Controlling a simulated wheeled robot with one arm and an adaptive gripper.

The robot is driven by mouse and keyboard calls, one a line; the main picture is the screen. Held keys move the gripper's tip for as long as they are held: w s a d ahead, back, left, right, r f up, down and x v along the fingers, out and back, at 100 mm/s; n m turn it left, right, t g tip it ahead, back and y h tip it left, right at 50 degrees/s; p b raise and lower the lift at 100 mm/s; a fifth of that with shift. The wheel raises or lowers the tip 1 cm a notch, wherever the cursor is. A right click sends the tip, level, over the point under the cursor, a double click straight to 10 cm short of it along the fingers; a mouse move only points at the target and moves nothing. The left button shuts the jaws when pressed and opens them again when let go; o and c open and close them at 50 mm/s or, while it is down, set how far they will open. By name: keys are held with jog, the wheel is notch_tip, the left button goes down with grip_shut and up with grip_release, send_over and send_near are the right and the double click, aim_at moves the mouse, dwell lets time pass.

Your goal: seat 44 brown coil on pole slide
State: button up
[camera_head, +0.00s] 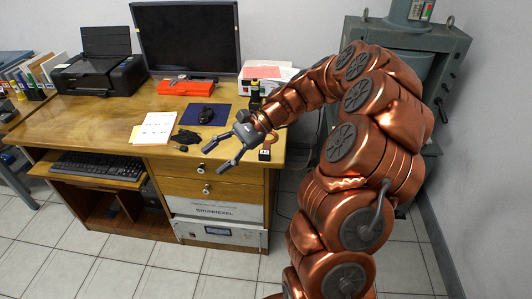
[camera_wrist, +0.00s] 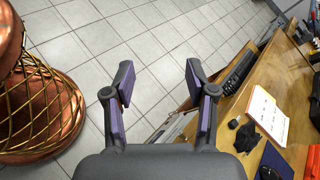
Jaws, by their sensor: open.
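My gripper (camera_head: 214,160) is open and empty in the head view, reaching over the front edge of the desk near its right end. In the wrist view my gripper (camera_wrist: 159,76) has its two fingers spread, with only tiled floor between them. I cannot make out a brown coil or a pole slide for certain in either view.
The wooden desk (camera_head: 90,125) carries a printer (camera_head: 100,75), monitor (camera_head: 187,38), red case (camera_head: 187,88), mouse on a blue mat (camera_head: 206,115), papers (camera_head: 153,128) and small black items (camera_head: 185,137). A keyboard (camera_head: 100,166) lies on the lower shelf. A grey-green machine (camera_head: 440,60) stands right.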

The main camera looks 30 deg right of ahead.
jog(key=w+d+f+m+t+y+b, duration=0.1)
jog(key=w+d+f+m+t, duration=0.1)
jog(key=d+f+m, duration=0.3)
jog(key=w+d+f+m+t+b, duration=0.1)
jog(key=w+d+f+t, duration=0.15)
jog(key=d, duration=0.55)
jog(key=m+t+h+b, duration=0.2)
jog(key=m+t, duration=0.3)
jog(key=m, duration=0.1)
send_near(265, 152)
jog(key=a, duration=0.2)
jog(key=shift+w+d+f+p+x, duration=0.1)
jog(key=shift+w+d+p+x, duration=0.05)
jog(key=shift+x, duration=1.3)
jog(key=shift+w+d+f+p+x, duration=0.1)
jog(key=shift+w+d+p+x, duration=0.05)
jog(key=shift+x, duration=1.3)
jog(key=shift+w+d+f+p+x, duration=0.1)
jog(key=shift+d+p+x, duration=0.05)
jog(key=shift+x, duration=1.3)
jog(key=shift+c, duration=0.3)
grip_shut()
